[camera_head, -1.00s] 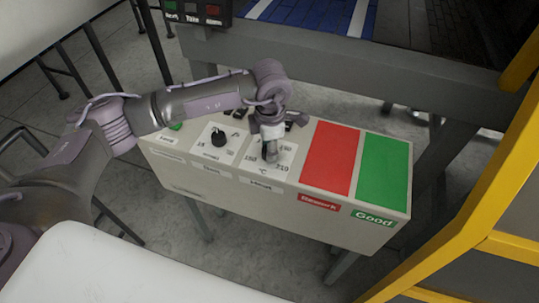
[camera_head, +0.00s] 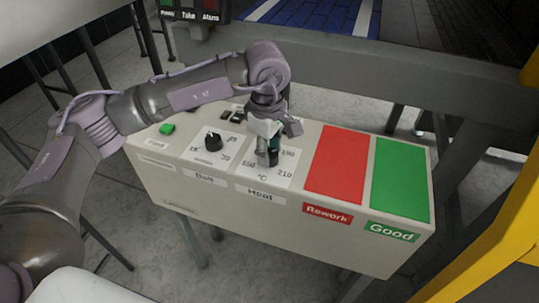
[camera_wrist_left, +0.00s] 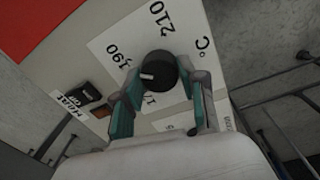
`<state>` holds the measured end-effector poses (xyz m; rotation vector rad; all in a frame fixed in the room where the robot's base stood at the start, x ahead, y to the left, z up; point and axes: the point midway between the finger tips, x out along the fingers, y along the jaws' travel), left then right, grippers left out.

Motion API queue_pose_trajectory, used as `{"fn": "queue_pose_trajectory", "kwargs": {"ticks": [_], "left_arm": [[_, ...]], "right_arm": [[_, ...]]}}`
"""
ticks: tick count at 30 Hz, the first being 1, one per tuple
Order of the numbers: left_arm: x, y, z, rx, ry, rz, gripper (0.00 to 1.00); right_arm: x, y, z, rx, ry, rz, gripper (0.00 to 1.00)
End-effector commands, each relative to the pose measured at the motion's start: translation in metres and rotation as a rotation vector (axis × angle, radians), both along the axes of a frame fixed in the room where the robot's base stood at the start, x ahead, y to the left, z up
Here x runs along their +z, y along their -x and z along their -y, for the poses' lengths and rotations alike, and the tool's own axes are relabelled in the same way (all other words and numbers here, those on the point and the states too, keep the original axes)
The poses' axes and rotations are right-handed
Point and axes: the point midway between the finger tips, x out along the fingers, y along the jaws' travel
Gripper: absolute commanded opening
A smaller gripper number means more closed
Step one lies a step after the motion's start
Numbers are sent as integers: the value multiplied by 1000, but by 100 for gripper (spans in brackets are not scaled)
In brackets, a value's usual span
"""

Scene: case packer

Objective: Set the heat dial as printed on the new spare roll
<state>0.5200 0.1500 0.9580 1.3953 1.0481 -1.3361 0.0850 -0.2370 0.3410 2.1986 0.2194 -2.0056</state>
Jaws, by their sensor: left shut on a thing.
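The heat dial (camera_wrist_left: 160,72) is a round black knob on a white plate (camera_wrist_left: 185,50) printed with 190, 210 and °C, with another number partly hidden. Its white mark points left in the left wrist view, a little below the 190. My left gripper (camera_head: 267,157) is over the Heat plate in the head view and hides most of the dial. In the left wrist view the two fingers of my left gripper (camera_wrist_left: 163,102) are at either side of the knob, shut on it. No spare roll is in view. My right gripper is not in view.
The same box carries the Belt dial (camera_head: 213,141), a green button (camera_head: 166,129), a red Rework pad (camera_head: 336,163) and a green Good pad (camera_head: 401,180). A yellow frame (camera_head: 480,240) stands at the right. A dark switch (camera_wrist_left: 84,93) sits near the Heat label.

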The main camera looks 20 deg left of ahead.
Motion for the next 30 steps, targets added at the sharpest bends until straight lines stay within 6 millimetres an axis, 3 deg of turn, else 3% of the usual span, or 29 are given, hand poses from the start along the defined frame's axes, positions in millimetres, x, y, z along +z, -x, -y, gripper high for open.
{"fn": "queue_pose_trajectory", "kwargs": {"ticks": [19, 20, 21, 24, 30], "left_arm": [[1, -1, 0, -45, 1, 2, 6], [1, -1, 0, -45, 1, 2, 46], [1, -1, 0, -45, 1, 2, 53], [1, 0, 0, -45, 1, 1, 67], [1, 0, 0, -45, 1, 1, 67]], "right_arm": [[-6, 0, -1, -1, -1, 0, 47], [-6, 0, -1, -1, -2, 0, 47], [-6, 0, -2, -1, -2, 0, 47], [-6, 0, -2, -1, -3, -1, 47], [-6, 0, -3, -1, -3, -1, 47]]}}
